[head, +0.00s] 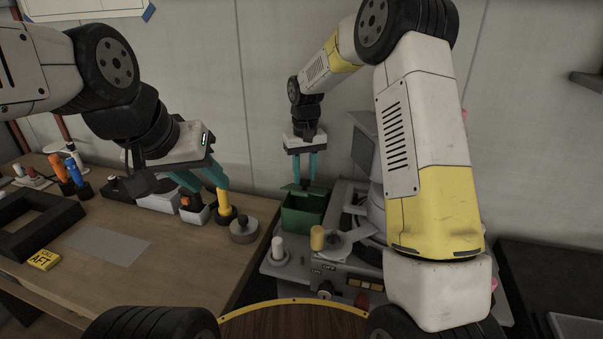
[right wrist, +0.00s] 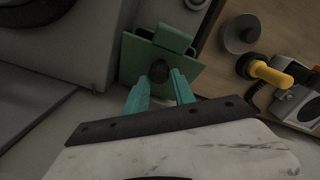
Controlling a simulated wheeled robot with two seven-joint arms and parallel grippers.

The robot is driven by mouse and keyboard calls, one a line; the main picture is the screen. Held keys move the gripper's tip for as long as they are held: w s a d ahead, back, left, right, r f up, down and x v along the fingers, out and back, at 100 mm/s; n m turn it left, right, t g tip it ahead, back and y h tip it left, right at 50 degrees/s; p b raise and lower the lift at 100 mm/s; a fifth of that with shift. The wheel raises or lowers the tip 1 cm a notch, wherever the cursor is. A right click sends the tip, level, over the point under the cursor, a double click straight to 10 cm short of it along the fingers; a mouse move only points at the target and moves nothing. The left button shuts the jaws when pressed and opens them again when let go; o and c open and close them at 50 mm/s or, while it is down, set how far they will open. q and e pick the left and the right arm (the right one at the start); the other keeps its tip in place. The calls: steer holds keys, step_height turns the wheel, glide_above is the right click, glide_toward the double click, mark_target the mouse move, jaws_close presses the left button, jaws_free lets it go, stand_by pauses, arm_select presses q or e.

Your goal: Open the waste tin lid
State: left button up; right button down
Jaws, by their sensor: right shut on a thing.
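The green waste tin (head: 302,216) stands beside the grey console, right of the wooden desk. My right gripper (head: 305,181) reaches down over it from above. In the right wrist view the tin's green top (right wrist: 136,57) has a dark round knob (right wrist: 159,70) between the teal fingers of my right gripper (right wrist: 161,92), which is shut on the knob. Whether the lid is raised is too small to tell. My left gripper (head: 208,183) is open and empty above the desk, close to the top of a yellow-handled tool (head: 224,201).
A round grey weight with a knob (head: 243,231) stands at the desk's right edge. Blue and orange handled tools (head: 73,170) and a dark frame (head: 35,225) are at the left. The console (head: 345,279) carries a yellow-topped lever (head: 317,238). The desk's middle is fairly clear.

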steer(key=shift+w+d+r, duration=0.2)
steer(key=shift+w+d, duration=0.5)
steer(key=shift+w, duration=0.15)
steer(key=shift+f, duration=0.1)
steer(key=c, duration=1.1)
jaws_free()
steer(key=shift+d, duration=0.15)
steer(key=shift+s, duration=0.1)
steer(key=shift+a+r, duration=0.2)
steer(key=shift+a, duration=0.1)
step_height(320, 180, up, 8)
steer(key=shift+f, duration=0.2)
